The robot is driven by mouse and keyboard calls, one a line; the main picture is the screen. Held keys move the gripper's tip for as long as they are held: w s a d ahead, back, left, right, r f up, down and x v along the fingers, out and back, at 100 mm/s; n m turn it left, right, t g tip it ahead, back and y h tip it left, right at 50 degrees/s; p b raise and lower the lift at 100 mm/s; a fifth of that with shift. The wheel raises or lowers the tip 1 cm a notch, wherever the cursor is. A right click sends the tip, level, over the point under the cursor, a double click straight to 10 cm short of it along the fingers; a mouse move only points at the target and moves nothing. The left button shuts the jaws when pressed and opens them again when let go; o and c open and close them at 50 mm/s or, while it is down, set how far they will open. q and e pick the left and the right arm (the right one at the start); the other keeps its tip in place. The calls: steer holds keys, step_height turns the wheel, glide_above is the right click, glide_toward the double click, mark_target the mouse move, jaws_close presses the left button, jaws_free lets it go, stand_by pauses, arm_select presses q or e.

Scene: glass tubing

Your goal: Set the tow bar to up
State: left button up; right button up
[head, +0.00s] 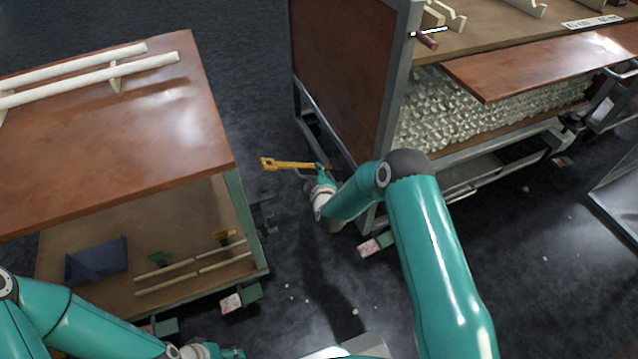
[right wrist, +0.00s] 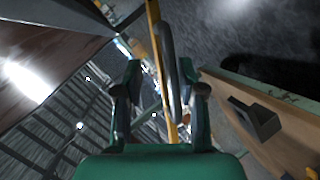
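The yellow tow bar (head: 288,165) sticks out to the left from the low end of the right-hand cart in the head view, with an eye at its free end. My right gripper (head: 322,172) is at the cart end of the bar. In the right wrist view the tow bar (right wrist: 154,40) and a grey curved handle (right wrist: 168,70) beside it run between the spread fingers of my right gripper (right wrist: 165,98). I cannot tell whether a finger touches them. My left gripper (head: 218,352) shows only partly at the bottom edge of the head view.
The right-hand cart (head: 345,60) has a brown end panel and a shelf of glass pieces (head: 440,105). A brown-topped cart (head: 150,130) stands on the left, with white tubes on top and a blue piece (head: 97,260) below. Dark floor lies between the carts.

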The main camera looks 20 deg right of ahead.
steer(key=v, duration=1.1)
steer(key=shift+s, duration=0.35)
steer(key=shift+a, duration=0.1)
